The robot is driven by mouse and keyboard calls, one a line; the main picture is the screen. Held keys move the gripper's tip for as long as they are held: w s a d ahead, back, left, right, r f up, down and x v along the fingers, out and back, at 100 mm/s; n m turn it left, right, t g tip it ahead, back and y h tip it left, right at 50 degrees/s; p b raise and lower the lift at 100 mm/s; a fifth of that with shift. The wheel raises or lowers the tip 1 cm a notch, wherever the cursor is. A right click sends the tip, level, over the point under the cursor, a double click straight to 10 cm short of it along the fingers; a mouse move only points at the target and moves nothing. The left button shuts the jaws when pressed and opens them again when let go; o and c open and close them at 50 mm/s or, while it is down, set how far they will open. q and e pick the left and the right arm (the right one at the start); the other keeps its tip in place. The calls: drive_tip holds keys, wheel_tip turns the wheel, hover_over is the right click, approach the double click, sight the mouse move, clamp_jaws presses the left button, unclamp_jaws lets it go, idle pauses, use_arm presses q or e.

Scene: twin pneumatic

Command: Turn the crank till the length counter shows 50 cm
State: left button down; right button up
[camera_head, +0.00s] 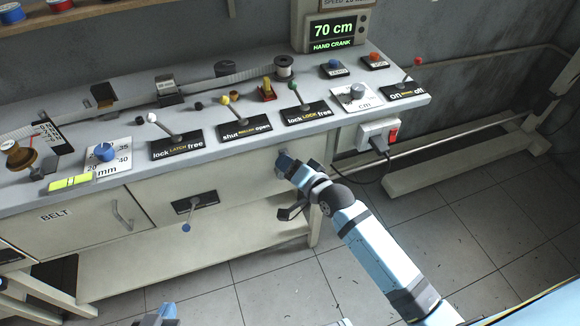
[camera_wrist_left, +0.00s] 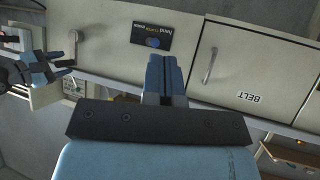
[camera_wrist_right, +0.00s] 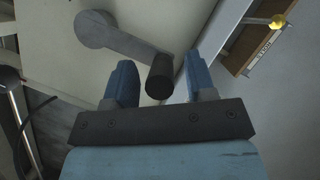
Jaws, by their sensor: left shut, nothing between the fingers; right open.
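The length counter (camera_head: 332,30) reads 70 cm, with HAND CRANK beneath. The crank (camera_wrist_right: 120,42) shows in the right wrist view as a grey arm ending in a dark round grip (camera_wrist_right: 160,80). My right gripper (camera_wrist_right: 160,64) is open, with a finger on each side of that grip; I see no clear contact. In the head view my right gripper (camera_head: 292,166) is at the bench front and largely hides the crank. My left gripper (camera_wrist_left: 166,62) is shut and empty, facing the cabinet front. Only its tip (camera_head: 162,314) shows at the bottom of the head view.
Several levers, including a green-knobbed one (camera_head: 295,86), stand along the bench top. A lever with a blue knob (camera_head: 186,228) hangs on the cabinet front. The BELT door (camera_head: 70,222) has a metal handle. A plug and red switch (camera_head: 393,134) sit right of my right gripper.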

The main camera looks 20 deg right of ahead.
clamp_jaws()
